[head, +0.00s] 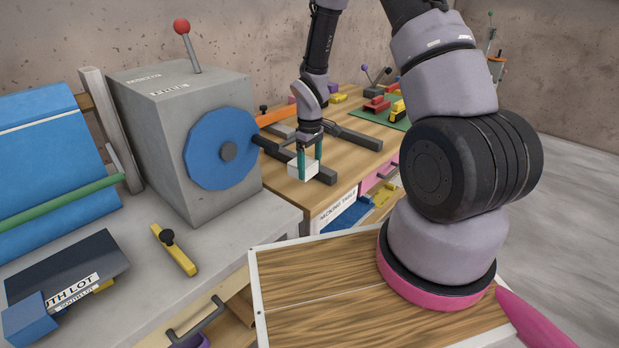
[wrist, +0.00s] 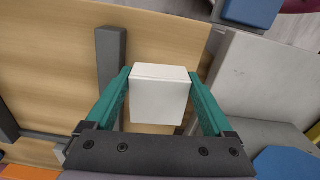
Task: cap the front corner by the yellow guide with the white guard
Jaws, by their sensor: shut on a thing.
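The white guard (head: 302,170) is a small white block, hanging between the teal fingers of my gripper (head: 305,156). My gripper is shut on it. In the wrist view the guard (wrist: 160,100) fills the space between the fingers (wrist: 160,77), and its inner side is hidden. It is over the near left part of the wooden table; its height is hard to judge. A yellow bar with a black knob (head: 180,255), which looks like the yellow guide, lies on the grey stone-like bench top (head: 225,245), well apart from my gripper. I cannot tell which front corner is meant.
A grey machine box (head: 165,120) with a blue wheel (head: 220,148) stands between the bench's left part and my gripper. Dark grey bars (head: 350,136) lie on the wooden table (head: 318,200). A dark labelled block (head: 70,262) and a blue block (head: 30,320) sit front left.

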